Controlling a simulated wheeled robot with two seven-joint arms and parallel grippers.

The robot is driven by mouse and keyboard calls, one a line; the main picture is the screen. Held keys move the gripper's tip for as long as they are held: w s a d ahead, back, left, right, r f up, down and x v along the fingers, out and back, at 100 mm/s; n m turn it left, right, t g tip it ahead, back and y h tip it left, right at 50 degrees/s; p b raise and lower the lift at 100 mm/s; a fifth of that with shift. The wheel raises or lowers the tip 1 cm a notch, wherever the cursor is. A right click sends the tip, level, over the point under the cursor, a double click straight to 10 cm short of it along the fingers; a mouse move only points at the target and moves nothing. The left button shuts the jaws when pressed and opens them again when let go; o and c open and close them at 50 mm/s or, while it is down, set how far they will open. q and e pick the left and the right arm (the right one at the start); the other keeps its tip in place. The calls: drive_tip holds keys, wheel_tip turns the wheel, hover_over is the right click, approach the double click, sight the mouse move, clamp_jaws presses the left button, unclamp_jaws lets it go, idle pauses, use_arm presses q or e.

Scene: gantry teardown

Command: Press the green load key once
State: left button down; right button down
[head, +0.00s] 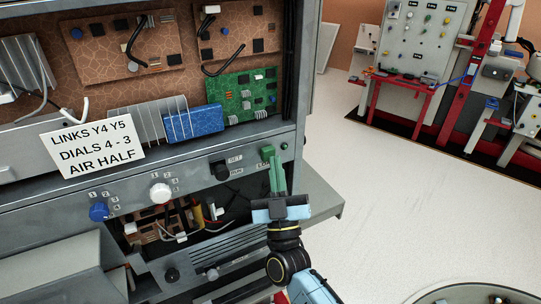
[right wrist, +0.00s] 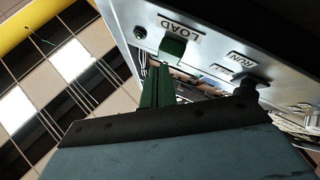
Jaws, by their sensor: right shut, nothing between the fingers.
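The green load key (right wrist: 172,48) sits beside the LOAD label on the grey panel in the right wrist view. In the head view the green key (head: 267,151) is at the right end of the panel, partly behind my fingers. My right gripper (head: 275,172) has green fingers and is shut and empty, pointing up at the key. In the right wrist view its fingertips (right wrist: 159,70) are just below the key. I cannot tell whether they touch it. My left gripper is not in view.
A black knob (head: 220,171) is left of the key; a white knob (head: 160,193) and blue knob (head: 98,211) are farther left. A small round green part (head: 285,146) is right of the key. A card (head: 92,147) reads "LINKS Y4 Y5, DIALS 4 - 3, AIR HALF".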

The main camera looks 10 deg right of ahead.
drive_tip(key=shift+w+a, duration=0.1)
drive_tip(key=shift+w, duration=0.3)
idle(0.6)
drive_tip(key=shift+s+d+p, duration=0.2)
drive_tip(key=shift+s+p, duration=0.2)
drive_tip(key=shift+s, duration=0.5)
drive_tip(key=s+p, duration=0.1)
drive_tip(key=s, duration=0.1)
drive_tip(key=s+d+p, duration=0.1)
drive_tip(key=s, duration=0.1)
drive_tip(key=s+p, duration=0.1)
drive_tip(key=shift+s+d, duration=0.25)
drive_tip(key=shift+s, duration=0.15)
idle(0.4)
